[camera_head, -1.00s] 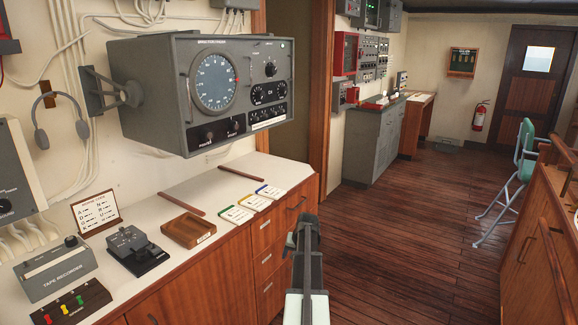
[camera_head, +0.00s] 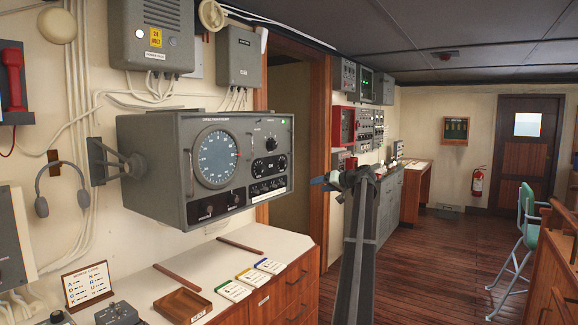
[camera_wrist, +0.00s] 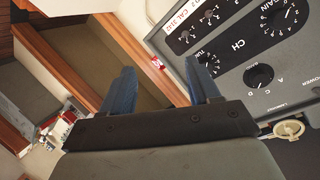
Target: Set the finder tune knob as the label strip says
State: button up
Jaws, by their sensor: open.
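The finder (camera_head: 190,130) is a grey box on a wall bracket, with a round blue dial and several black knobs. In the wrist view its panel (camera_wrist: 226,82) is tilted. Lettering starting "TU" marks the tune knob, which the right finger largely hides; it appears to be the right one of the middle pair (camera_head: 281,163) in the head view. Its setting is not readable.
The counter (camera_head: 207,257) below holds a wooden tray (camera_head: 182,305), several coloured-edge cards (camera_head: 250,277) and a framed sign (camera_head: 88,285). A wall box (camera_head: 152,36) hangs above the finder.

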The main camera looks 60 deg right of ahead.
aim_at(286, 163)
notch_tip(286, 163, up, 7)
jog(key=w+n+t+y, duration=0.2)
jog(key=w+n+t, duration=0.15)
jog(key=n, duration=0.45)
jog(key=w, duration=1.2)
jog(key=shift+w+d+r, duration=0.1)
jog(key=shift+w+d, duration=0.05)
jog(key=shift+w, duration=0.25)
jog(key=shift+c, duration=0.3)
jog(key=c, duration=0.9)
jog(key=shift+c, duration=0.3)
